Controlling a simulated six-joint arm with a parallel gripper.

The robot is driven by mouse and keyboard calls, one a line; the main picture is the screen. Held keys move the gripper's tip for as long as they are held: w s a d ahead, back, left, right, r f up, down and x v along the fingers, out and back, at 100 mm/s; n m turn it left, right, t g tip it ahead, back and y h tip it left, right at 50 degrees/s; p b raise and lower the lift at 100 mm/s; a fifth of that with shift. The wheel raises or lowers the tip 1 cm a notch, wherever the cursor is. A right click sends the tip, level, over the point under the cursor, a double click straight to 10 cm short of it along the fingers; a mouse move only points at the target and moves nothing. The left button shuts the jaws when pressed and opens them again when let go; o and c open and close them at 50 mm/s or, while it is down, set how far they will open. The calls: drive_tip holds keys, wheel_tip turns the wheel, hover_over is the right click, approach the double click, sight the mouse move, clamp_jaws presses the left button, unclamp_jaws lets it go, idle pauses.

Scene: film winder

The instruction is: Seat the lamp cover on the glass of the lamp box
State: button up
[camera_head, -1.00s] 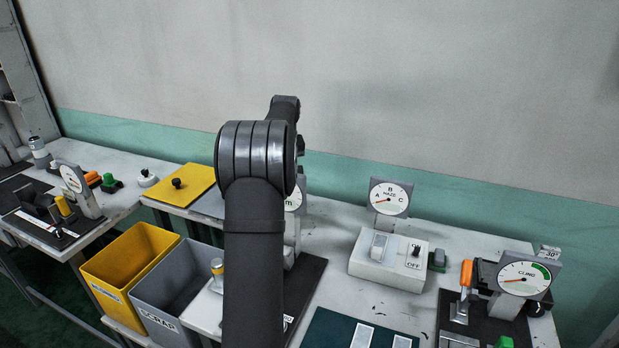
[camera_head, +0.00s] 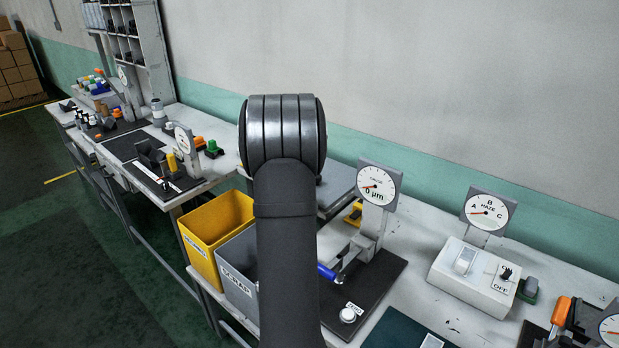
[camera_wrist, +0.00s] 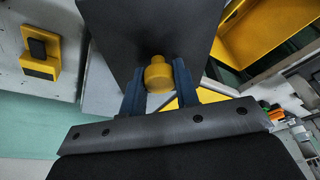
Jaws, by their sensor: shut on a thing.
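My gripper (camera_wrist: 158,88) is shut on a yellow knob (camera_wrist: 158,74) on a dark flat plate (camera_wrist: 150,30), which appears to be the lamp cover. The plate fills the top middle of the wrist view and hides much below it. A grey flat-topped box (camera_head: 341,178) shows partly behind my arm in the head view, and a pale grey surface (camera_wrist: 102,88) shows beside the plate in the wrist view. I cannot tell for certain that this is the lamp box; its glass is not clearly seen. In the head view my arm hides the gripper and plate.
A yellow bin (camera_head: 218,222) and a grey scrap bin (camera_head: 238,277) stand left of my arm. A gauge stand (camera_head: 378,190) on a dark base and a white haze box (camera_head: 473,277) stand to the right. A small yellow block (camera_wrist: 40,66) is near the plate.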

drive_tip(key=shift+s+a+f, duration=0.15)
drive_tip(key=shift+a+f, duration=0.05)
drive_tip(key=shift+a, duration=0.5)
drive_tip(key=w+d+r, duration=0.3)
drive_tip(key=d+r, duration=0.2)
drive_tip(key=r, duration=0.5)
drive_tip(key=w+d+r, duration=0.2)
drive_tip(key=d+r, duration=0.2)
drive_tip(key=r, duration=0.7)
drive_tip(key=s+d+r+m, duration=0.2)
drive_tip(key=s+d+r, duration=0.95)
drive_tip(key=d, duration=0.25)
drive_tip(key=s+d+f+m+h, duration=0.1)
drive_tip(key=s+d+f+m, duration=0.3)
drive_tip(key=s, duration=0.7)
drive_tip(key=s+d+f+n, duration=0.15)
drive_tip(key=s+f, duration=0.35)
drive_tip(key=s, duration=0.6)
drive_tip(key=s+d+f+m+h, duration=0.1)
drive_tip(key=s+d+f+m, duration=0.3)
drive_tip(key=s, duration=0.7)
drive_tip(key=w+d+f+n, duration=0.1)
drive_tip(key=w+d+f, duration=0.7)
drive_tip(key=w+d, duration=0.4)
drive_tip(key=shift+w+d+f+n+g, duration=0.15)
drive_tip(key=shift+d+f+n+g, duration=0.15)
drive_tip(key=shift+d, duration=0.4)
